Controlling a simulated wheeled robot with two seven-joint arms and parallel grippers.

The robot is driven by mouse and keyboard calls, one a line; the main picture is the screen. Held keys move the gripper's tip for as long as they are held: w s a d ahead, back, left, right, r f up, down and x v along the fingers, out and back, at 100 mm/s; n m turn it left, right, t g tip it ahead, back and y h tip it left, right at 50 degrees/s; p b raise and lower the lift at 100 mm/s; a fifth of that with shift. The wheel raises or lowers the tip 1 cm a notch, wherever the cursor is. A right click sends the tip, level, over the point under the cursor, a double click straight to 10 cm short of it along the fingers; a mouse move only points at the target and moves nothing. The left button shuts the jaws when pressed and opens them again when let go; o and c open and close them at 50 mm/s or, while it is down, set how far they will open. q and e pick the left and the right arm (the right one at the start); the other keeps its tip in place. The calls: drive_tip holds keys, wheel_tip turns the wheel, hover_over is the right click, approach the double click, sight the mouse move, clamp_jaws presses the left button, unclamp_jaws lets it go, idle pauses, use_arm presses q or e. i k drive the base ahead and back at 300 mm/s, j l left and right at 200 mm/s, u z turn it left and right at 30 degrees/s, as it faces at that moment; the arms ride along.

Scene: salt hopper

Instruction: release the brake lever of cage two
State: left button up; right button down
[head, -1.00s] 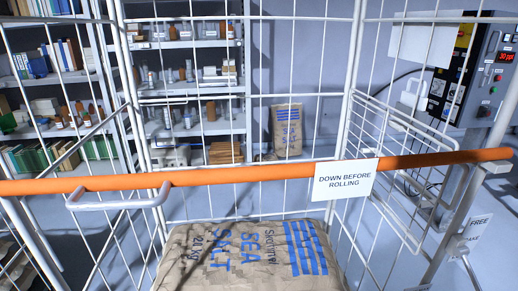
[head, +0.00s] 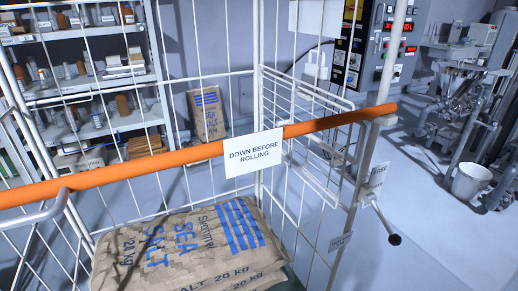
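A white wire cage (head: 262,150) stands right in front of me in the head view. An orange bar (head: 120,171) crosses its front, with a white sign (head: 254,153) reading "DOWN BEFORE ROLLING". A short lever with a black knob (head: 394,239) sticks out from the cage's right front post, angled down and to the right. A small plate (head: 376,180) above it reads "FREE"; its other lettering is unclear. I cannot read a cage number. Neither of my grippers is in view.
Paper sacks of sea salt (head: 180,250) lie in the cage, and another sack (head: 206,114) stands behind it. Shelves (head: 95,85) stand at the back left. A control panel (head: 375,50), machinery (head: 470,90) and a white bucket (head: 471,182) are right. Floor right of the lever is clear.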

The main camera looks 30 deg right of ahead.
sight(394, 240)
drive_tip(key=j+z, duration=0.1)
drive_tip(key=z, duration=2.05)
